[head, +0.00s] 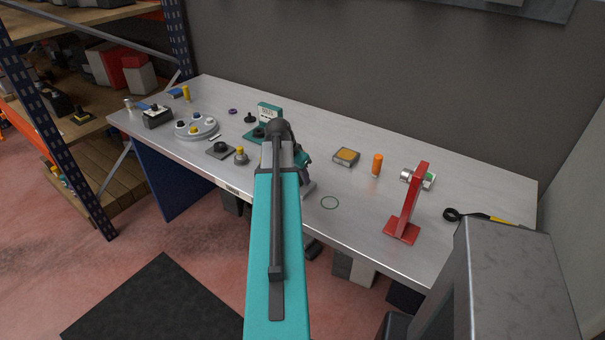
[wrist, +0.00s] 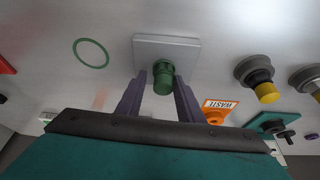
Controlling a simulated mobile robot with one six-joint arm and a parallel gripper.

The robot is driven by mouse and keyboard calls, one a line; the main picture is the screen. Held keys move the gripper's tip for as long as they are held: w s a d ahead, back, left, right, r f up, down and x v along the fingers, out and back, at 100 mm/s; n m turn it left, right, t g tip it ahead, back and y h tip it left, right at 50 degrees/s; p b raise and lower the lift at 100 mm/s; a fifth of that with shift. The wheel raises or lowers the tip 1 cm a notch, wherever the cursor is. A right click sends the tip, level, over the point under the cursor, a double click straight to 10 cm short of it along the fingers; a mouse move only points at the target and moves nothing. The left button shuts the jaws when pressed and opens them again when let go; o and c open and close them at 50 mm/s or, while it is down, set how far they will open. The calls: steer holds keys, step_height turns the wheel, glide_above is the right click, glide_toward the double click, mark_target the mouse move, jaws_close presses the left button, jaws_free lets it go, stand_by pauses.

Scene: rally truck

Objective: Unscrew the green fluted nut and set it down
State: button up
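The green fluted nut (wrist: 163,79) sits on a square light-grey plate (wrist: 185,45) in the wrist view. My gripper (wrist: 160,76) has one finger on each side of the nut. Gaps show between the fingers and the nut, so it is open and around or just above the nut; the exact height is hard to tell. In the head view my teal arm hides the nut and most of the gripper.
A green ring outline (head: 329,202) is on the bare tabletop. Nearby stand a red stand (head: 408,205), an orange cylinder (head: 377,165) and a box with an orange top (head: 346,157). A WASTE sign (wrist: 219,108) and yellow-topped knob (wrist: 264,92) are right of the nut in the wrist view.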

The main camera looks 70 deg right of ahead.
steer(key=shift+m, duration=0.5)
steer(key=shift+m+g, duration=0.4)
steer(key=shift+m, duration=0.2)
steer(key=shift+m+g+y, duration=0.3)
steer(key=shift+m, duration=0.5)
steer(key=shift+m+y+b, duration=0.3)
steer(key=shift+m, duration=0.6)
steer(key=c, duration=0.6)
steer(key=shift+o, duration=0.2)
